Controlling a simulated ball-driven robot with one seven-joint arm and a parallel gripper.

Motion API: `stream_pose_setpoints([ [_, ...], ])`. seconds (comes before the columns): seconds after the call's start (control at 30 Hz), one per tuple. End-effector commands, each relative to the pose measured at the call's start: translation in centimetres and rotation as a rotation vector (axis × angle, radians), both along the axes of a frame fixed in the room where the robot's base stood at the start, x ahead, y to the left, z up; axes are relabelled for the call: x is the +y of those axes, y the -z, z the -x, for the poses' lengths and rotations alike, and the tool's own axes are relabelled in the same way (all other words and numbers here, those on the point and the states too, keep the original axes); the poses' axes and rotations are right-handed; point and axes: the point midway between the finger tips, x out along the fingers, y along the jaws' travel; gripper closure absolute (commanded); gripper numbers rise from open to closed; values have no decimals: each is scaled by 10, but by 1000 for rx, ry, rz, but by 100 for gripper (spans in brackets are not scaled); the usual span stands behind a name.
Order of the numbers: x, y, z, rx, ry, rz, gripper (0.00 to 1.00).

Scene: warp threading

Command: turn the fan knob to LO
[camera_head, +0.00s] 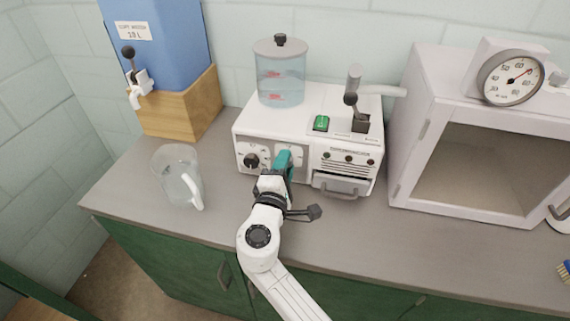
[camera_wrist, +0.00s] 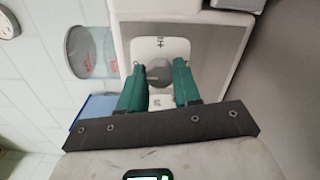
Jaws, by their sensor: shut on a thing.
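The fan knob (camera_wrist: 160,75) is a round grey knob on a white label plate (camera_wrist: 161,48) in the wrist view. The teal fingers of my gripper (camera_wrist: 159,67) stand on either side of it and are shut on it. In the head view my gripper (camera_head: 284,158) is at the front of the white machine (camera_head: 247,128), over the right-hand plate, and hides the knob there.
A black knob (camera_head: 251,160) is close on the left. A drawer handle (camera_head: 341,187) juts out to the right. A clear jug (camera_head: 178,176) stands on the counter at left, and a white cabinet (camera_head: 420,110) at right. The grey counter (camera_head: 215,225) in front is mostly free.

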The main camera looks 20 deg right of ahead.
Motion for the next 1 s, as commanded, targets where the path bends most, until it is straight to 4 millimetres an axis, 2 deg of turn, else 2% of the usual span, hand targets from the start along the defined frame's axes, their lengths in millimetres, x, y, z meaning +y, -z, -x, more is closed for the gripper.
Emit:
stream_pose_setpoints([
  [0.23,2,1,0,3,-6,2,98],
  [0.27,2,1,0,3,-6,2,66],
  [0.5,1,1,0,1,-3,0,43],
  [0.83,4,1,4,0,-3,0,42],
  [1.0,18,2,23,2,-6,0,42],
])
